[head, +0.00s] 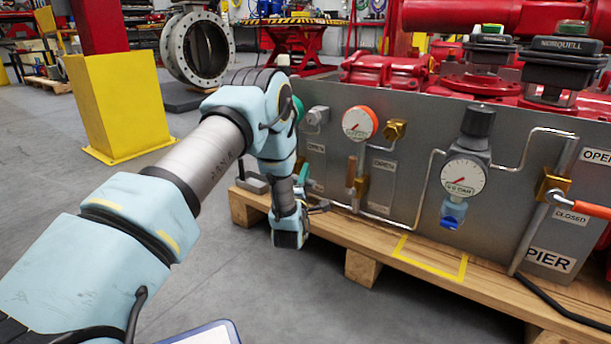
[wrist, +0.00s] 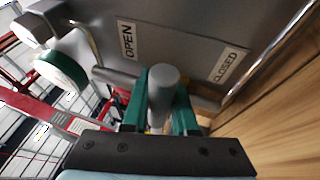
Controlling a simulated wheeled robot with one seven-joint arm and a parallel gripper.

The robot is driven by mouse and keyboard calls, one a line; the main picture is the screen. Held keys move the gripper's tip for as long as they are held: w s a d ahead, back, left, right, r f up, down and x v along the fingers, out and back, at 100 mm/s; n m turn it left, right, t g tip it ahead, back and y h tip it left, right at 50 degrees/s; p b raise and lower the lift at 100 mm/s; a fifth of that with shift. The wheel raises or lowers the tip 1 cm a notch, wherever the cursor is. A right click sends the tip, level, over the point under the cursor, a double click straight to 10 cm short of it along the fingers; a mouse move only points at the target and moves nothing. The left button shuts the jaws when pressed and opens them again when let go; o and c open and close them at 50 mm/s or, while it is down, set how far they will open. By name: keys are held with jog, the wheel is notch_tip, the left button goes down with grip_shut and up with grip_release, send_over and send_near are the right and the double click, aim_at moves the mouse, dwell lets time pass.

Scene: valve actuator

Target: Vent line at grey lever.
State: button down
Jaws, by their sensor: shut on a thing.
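The grey lever (wrist: 164,82) shows nearly end-on in the wrist view, between the green fingers of my gripper (wrist: 162,108). The gripper is shut on it. A grey pipe (wrist: 112,78) runs behind the lever. An OPEN label (wrist: 128,40) is on the panel to the upper left of the lever and a CLOSED label (wrist: 229,65) to its right. A gauge with a green rim (wrist: 62,70) is at the left. In the head view my wrist is at the panel's left end, and I cannot make out the grey lever there.
The grey panel (head: 400,120) stands on a wooden pallet (head: 420,262) with a yellow outlined square (head: 432,262). To the right are an orange-rimmed gauge (head: 360,123), a regulator gauge (head: 464,178) and an orange-handled lever (head: 590,208). A yellow post base (head: 120,105) stands left, with open floor between.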

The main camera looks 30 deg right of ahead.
dwell(0.3)
jog(key=r+n+p, duration=0.1)
jog(key=p, duration=0.1)
jog(key=r+n+y+p, duration=0.1)
jog(key=n+p, duration=0.1)
jog(key=r+n+y+p, duration=0.1)
jog(key=p, duration=0.1)
jog(key=shift+w+a+n+g, duration=0.3)
jog(key=shift+w+n+g, duration=0.1)
jog(key=n+p, duration=0.1)
jog(key=p, duration=0.1)
jog(key=w+r+n+g+y+p, duration=0.1)
jog(key=n+p, duration=0.1)
jog(key=shift+a+r, duration=0.3)
jog(key=w+n+g+p, duration=0.1)
jog(key=n+p, duration=0.1)
jog(key=w+a+r+n+g+p, duration=0.1)
jog(key=n+g+p, duration=0.1)
jog(key=shift+w+a+r+n+p, duration=0.2)
jog(key=shift+w+n+p, duration=0.1)
jog(key=shift+w+n, duration=0.1)
jog(key=shift+w+a+f+n+g+p, duration=0.1)
jog(key=shift+w+a+n+g+p, duration=0.15)
jog(key=shift+w+n+g, duration=0.25)
jog(key=shift+w+a+n+g+p, duration=0.15)
jog(key=shift+n+g+p, duration=0.15)
jog(key=shift+n, duration=0.3)
